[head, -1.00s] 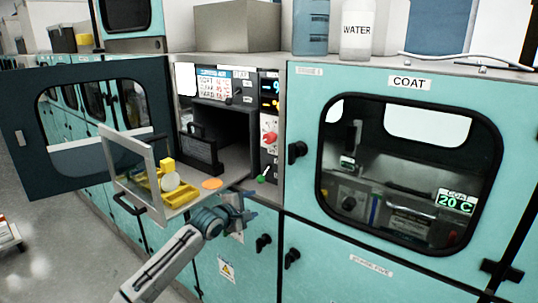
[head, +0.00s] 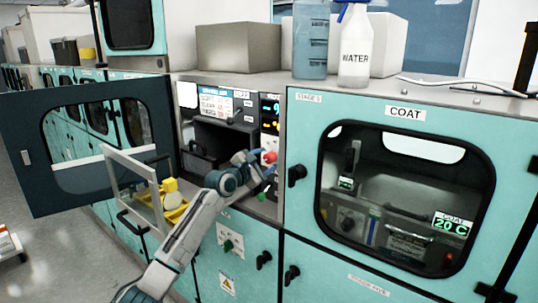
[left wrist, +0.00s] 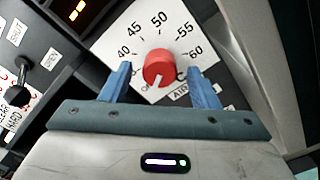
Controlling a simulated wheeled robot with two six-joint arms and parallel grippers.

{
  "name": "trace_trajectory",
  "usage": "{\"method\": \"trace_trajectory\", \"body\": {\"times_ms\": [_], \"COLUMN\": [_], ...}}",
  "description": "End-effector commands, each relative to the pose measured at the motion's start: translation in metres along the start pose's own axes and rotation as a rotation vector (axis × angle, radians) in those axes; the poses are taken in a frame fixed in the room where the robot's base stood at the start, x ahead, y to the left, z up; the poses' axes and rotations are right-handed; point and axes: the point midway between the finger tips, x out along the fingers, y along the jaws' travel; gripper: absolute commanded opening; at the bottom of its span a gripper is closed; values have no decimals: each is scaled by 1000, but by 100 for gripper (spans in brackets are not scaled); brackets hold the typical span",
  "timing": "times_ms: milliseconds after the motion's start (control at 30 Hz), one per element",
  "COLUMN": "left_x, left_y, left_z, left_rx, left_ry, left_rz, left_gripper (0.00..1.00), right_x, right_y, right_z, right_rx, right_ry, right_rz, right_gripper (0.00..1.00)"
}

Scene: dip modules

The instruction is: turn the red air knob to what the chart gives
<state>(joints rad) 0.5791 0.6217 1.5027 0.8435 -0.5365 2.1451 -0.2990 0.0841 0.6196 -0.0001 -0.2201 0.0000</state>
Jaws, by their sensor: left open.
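The red air knob (head: 269,157) sits on the narrow control panel right of the open module chamber. In the left wrist view the red knob (left wrist: 159,67) stands on a white dial (left wrist: 130,32) with marks such as 40, 45, 50, 55 and 60. Its pale pointer aims down and slightly left. My left gripper (head: 262,163) is at the panel; in the left wrist view its blue fingers (left wrist: 162,84) are open on either side of the knob, apart from it. The chart (head: 216,104) is on the panel above the chamber; its text is too small to read surely. My right gripper is not in view.
An open dark door (head: 75,145) and a pulled-out drawer (head: 150,190) holding yellow items lie left of my arm. The COAT module (head: 400,190) with black latches stands at right. A water bottle (head: 356,48) is on top.

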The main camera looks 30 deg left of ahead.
Motion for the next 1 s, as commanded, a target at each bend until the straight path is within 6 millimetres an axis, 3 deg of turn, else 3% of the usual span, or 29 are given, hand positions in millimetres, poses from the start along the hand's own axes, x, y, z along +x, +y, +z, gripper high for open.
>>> {"method": "trace_trajectory", "body": {"times_ms": [200, 567, 800, 1000], "left_x": [22, 26, 26, 26], "left_y": [1, 0, 0, 0], "left_z": [0, 0, -1, -1], "left_rx": [-2, 2, 2, 10], "left_ry": [0, 0, 1, 1], "left_rz": [1, 1, 0, 0], "left_gripper": [55, 55, 10, 11], "right_x": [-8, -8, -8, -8], "right_y": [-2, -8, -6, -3], "right_z": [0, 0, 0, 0], "right_rx": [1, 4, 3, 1], "right_ry": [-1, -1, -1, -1], "right_rz": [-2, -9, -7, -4], "right_gripper": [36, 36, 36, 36]}}
